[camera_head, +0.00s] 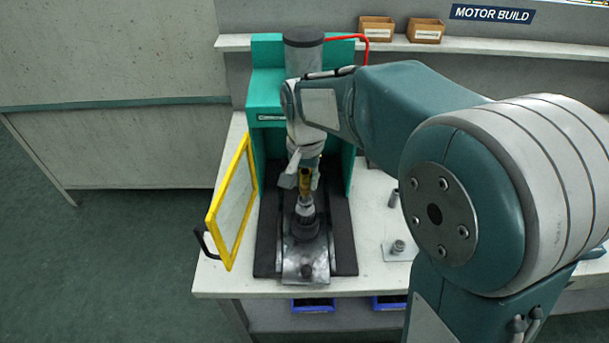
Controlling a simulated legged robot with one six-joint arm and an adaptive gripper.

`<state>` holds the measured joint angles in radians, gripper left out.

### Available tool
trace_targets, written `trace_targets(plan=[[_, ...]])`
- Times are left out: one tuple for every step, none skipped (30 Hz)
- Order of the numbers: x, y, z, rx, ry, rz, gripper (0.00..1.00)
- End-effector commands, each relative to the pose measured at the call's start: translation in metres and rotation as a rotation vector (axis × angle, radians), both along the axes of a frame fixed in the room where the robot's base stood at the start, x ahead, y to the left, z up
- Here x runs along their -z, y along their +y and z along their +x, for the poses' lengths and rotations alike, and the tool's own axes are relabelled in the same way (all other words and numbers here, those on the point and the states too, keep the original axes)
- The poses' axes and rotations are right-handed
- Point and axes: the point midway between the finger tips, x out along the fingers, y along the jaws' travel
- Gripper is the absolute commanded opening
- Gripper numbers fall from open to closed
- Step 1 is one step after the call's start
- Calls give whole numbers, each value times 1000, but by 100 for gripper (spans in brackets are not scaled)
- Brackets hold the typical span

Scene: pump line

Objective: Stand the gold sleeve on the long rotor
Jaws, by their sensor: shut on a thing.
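My gripper (304,174) is shut on the gold sleeve (306,186) and holds it upright inside the teal press. Below it stands a rotor (304,226), with a dark, wide lower body and a light metal shaft top. I take it to be the long rotor. The sleeve's lower end is at or just above the shaft top, roughly in line with it. I cannot tell whether they touch. My wrist hides part of the press behind the sleeve.
The teal press (267,80) has a yellow-framed guard door (231,203) swung open at left. A metal base (305,268) supports the rotor. A small plate with a metal part (398,248) lies on the bench at right. A red hose (350,37) runs behind. Blue bins (313,305) are below.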

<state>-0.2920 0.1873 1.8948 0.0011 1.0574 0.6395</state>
Motion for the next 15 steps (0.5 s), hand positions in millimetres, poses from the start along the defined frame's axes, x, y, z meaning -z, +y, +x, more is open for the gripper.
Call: trace_targets(plan=[[1, 0, 0, 0, 1, 0, 9], [2, 0, 0, 0, 1, -1, 9], [3, 0, 0, 0, 1, -1, 9], [4, 0, 0, 0, 1, -1, 9], [5, 0, 0, 0, 1, -1, 9], [6, 0, 0, 0, 1, -1, 9], [7, 0, 0, 0, 1, -1, 9], [7, 0, 0, 0, 1, 0, 9], [8, 0, 0, 0, 0, 0, 9], [9, 0, 0, 0, 0, 0, 9], [10, 0, 0, 0, 0, 0, 9], [11, 0, 0, 0, 0, 0, 9], [11, 0, 0, 0, 0, 0, 9], [12, 0, 0, 0, 0, 0, 9], [13, 0, 0, 0, 0, 0, 9]])
